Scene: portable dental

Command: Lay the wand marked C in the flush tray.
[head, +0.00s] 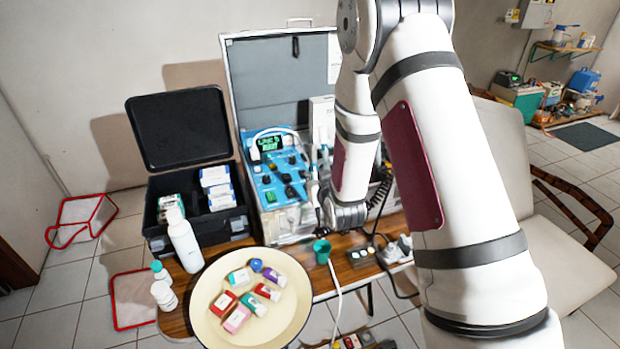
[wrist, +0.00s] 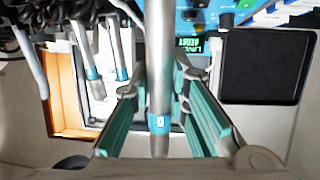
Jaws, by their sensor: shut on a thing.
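In the wrist view, my gripper (wrist: 160,75) is shut on a grey metal wand (wrist: 159,50) that stands between its teal finger pads. A blue band (wrist: 159,122) near the wand's lower end bears a white mark, too blurred to read for certain. Two similar wands with blue bands, one nearer (wrist: 122,50) and one farther left (wrist: 88,50), hang to the left, apart from the fingers. I cannot make out the flush tray for certain in either view.
A round cream tray (head: 215,335) with several coloured packets stands at the table's front. A white bottle (head: 185,240), an open black case (head: 205,228) and a green cup (head: 322,250) are near. Hoses and cables run beside the unit. The table's front edge is crowded.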

